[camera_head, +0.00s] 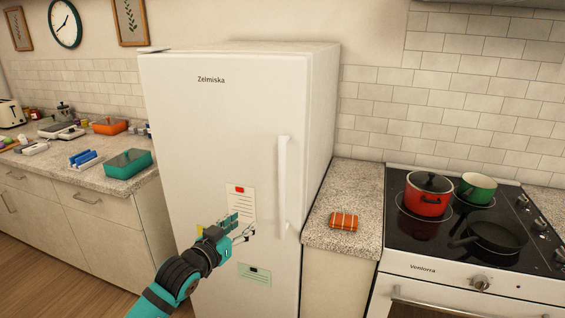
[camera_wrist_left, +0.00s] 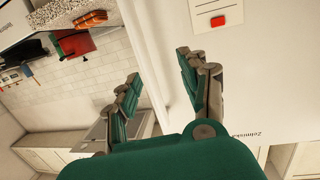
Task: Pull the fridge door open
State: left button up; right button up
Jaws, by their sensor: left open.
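The white fridge (camera_head: 322,110) stands in the middle of the head view, and its door (camera_head: 215,130) looks shut. A long vertical white handle (camera_head: 284,185) runs along the door's right side. My left gripper (camera_head: 246,228) is open in front of the door, left of the handle's lower end. In the left wrist view the gripper (camera_wrist_left: 158,70) has its fingers spread, with a pale upright edge between them. I cannot tell if that edge is the handle or the fridge's side. No contact shows. My right gripper is not in view.
A paper with a red magnet (camera_head: 239,190) and a green note (camera_head: 254,275) are on the door. A counter with an orange striped item (camera_head: 343,221) and a stove (camera_head: 450,255) with pots stand right. A cluttered counter (camera_head: 130,198) stands left.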

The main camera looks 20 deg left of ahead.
pick_arm(q)
jog(key=m+t+h, duration=0.1)
send_near(280, 171)
jog(key=p+x, duration=0.4)
jog(key=x, duration=0.6)
jog(key=shift+w, duration=0.15)
jog(key=shift+w+d, duration=0.2)
jog(key=shift+w, duration=0.2)
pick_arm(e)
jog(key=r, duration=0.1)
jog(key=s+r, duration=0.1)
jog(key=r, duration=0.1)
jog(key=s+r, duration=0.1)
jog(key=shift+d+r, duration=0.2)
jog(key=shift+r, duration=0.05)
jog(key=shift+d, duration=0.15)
pick_arm(q)
jog(key=shift+c, duration=0.5)
grip_shut()
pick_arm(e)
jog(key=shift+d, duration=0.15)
